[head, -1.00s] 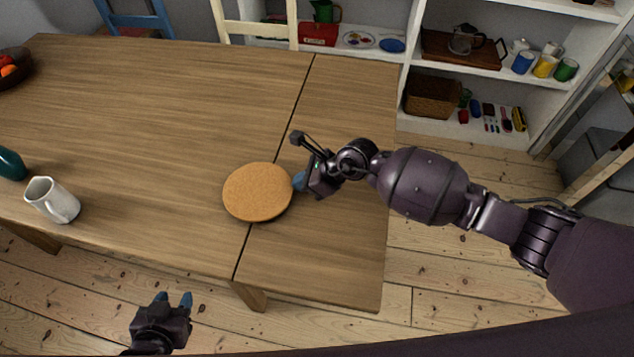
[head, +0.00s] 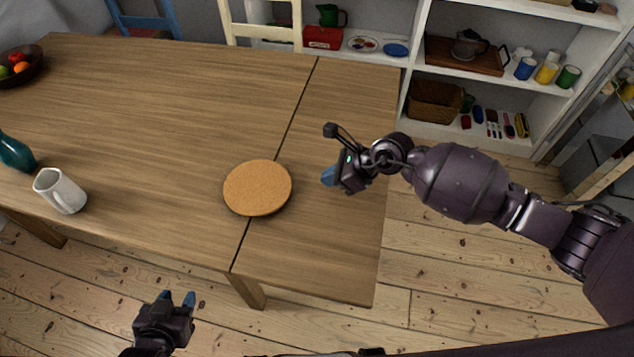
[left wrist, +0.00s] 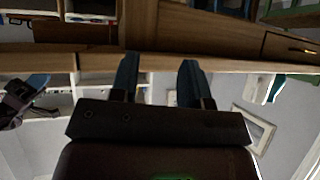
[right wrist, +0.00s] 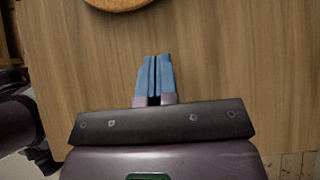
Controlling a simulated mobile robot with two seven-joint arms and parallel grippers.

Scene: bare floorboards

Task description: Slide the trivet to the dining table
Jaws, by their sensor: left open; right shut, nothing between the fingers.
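The trivet (head: 257,187) is a round cork disc lying flat on the wooden dining table (head: 180,110), across the seam between the main top and the right-hand section. Its edge also shows at the top of the right wrist view (right wrist: 118,3). My right gripper (head: 328,176) is shut and empty, over the right-hand section, to the right of the trivet and apart from it. Its blue fingertips meet in the right wrist view (right wrist: 155,60). My left gripper (head: 177,298) is open and empty, in front of the table's near edge; its spread fingers show in the left wrist view (left wrist: 160,75).
A fruit bowl (head: 20,68) is at the far left. Chairs (head: 262,22) and a shelf unit (head: 470,80) stand behind. The table around the trivet is clear.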

